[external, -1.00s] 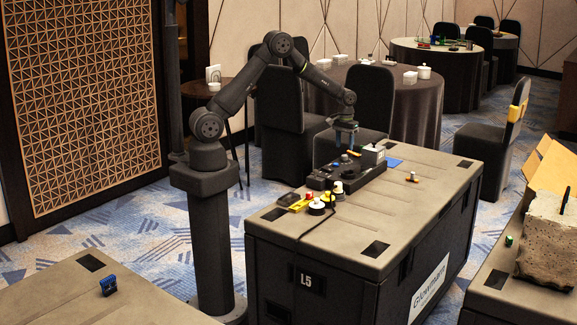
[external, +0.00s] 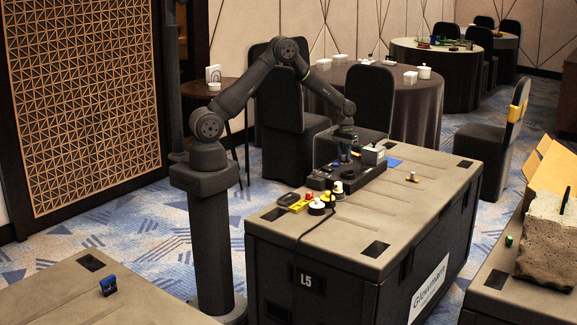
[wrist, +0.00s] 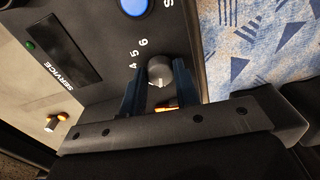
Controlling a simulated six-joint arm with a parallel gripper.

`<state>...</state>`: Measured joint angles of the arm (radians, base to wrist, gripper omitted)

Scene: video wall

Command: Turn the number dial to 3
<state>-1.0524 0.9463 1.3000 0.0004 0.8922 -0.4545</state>
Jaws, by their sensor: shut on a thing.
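The number dial (wrist: 158,75) is a grey knob with a pale mark on its near side, on a black control panel (wrist: 100,95). In the wrist view the printed numbers 4, 5 and 6 show beyond it; other numbers are hidden by the knob and my gripper. My gripper (wrist: 157,67) has its two blue-grey fingers closed on either side of the knob. In the external view my gripper (external: 343,155) points down at the panel (external: 368,175), and the dial cannot be made out there.
A blue button (wrist: 134,5) and a dark SERVICE window (wrist: 54,57) are on the panel. A small orange-and-white item (wrist: 56,121) lies on the case top. Yellow items (external: 297,204) and a white round thing (external: 317,207) sit before the panel.

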